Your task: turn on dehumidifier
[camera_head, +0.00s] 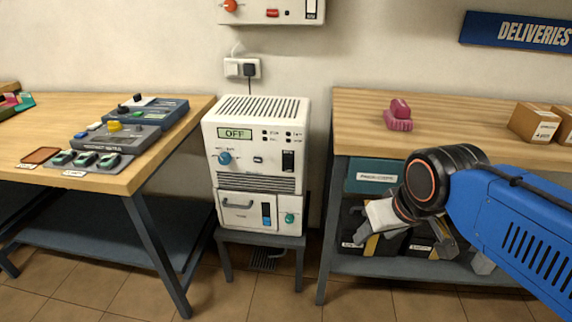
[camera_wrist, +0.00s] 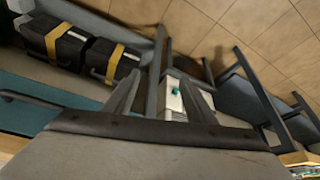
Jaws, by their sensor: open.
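The dehumidifier (camera_head: 258,160) is a white box unit on a low grey stand in the middle of the head view. Its green display (camera_head: 235,134) reads OFF. A blue knob (camera_head: 224,158) sits below the display, and a black switch (camera_head: 288,161) is at the right. The lower front has a handle, a blue slider (camera_head: 266,214) and a green knob (camera_head: 290,218). My gripper (camera_wrist: 162,80) is open and empty. In the head view it is right of the dehumidifier, in front of the right bench, apart from the unit. Part of the unit (camera_wrist: 174,100) shows between the fingers in the wrist view.
A left bench (camera_head: 190,125) holds several control boxes. A right bench (camera_head: 350,115) carries a pink object (camera_head: 398,115) and cardboard boxes (camera_head: 535,122). Black cases with yellow bands (camera_wrist: 60,42) lie on its lower shelf. A wall socket (camera_head: 242,68) is above the unit. The floor in front is clear.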

